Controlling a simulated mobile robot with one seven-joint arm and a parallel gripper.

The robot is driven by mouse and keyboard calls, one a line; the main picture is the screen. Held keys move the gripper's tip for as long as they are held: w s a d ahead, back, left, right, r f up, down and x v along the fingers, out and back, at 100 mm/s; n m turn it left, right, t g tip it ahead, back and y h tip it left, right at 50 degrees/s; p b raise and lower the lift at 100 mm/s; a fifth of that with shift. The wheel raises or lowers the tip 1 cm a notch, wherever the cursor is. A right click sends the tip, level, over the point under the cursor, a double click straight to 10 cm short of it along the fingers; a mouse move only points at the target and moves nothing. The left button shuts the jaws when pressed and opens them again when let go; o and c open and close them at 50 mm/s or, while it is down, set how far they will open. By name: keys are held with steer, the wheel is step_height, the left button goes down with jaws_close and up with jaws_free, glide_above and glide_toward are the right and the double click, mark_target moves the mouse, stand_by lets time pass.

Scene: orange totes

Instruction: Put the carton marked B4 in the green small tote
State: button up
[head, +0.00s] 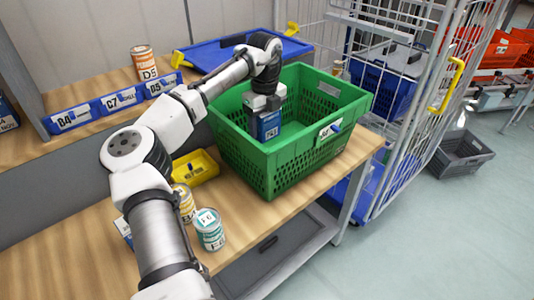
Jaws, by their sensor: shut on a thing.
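The green small tote (291,157) stands on the wooden bench, with an open top and a tag on its right wall. My gripper (265,108) points down inside the tote's opening, near its back left part. It is shut on a blue and white carton (269,126), which hangs upright inside the tote. A small white label shows on the carton, but I cannot read a B4 mark. The carton's lower end is near the tote's inside; I cannot tell whether it touches the floor of the tote.
Cans (210,230) and a yellow tray (195,169) stand left of the tote, near my arm. A shelf with blue labels (72,118) and a can marked D5 (144,63) is at the back left. A blue tote (240,50) lies behind. A wire cage trolley (420,110) stands right.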

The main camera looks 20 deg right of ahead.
step_height(320, 180, down, 12)
steer(key=shift+r+p, duration=0.25)
steer(key=shift+p, duration=0.2)
steer(key=shift+f, duration=0.15)
steer(key=o, duration=1.2)
steer(key=shift+c, duration=0.2)
step_height(320, 180, up, 12)
steer(key=shift+r+b, duration=0.15)
steer(key=shift+b, duration=0.55)
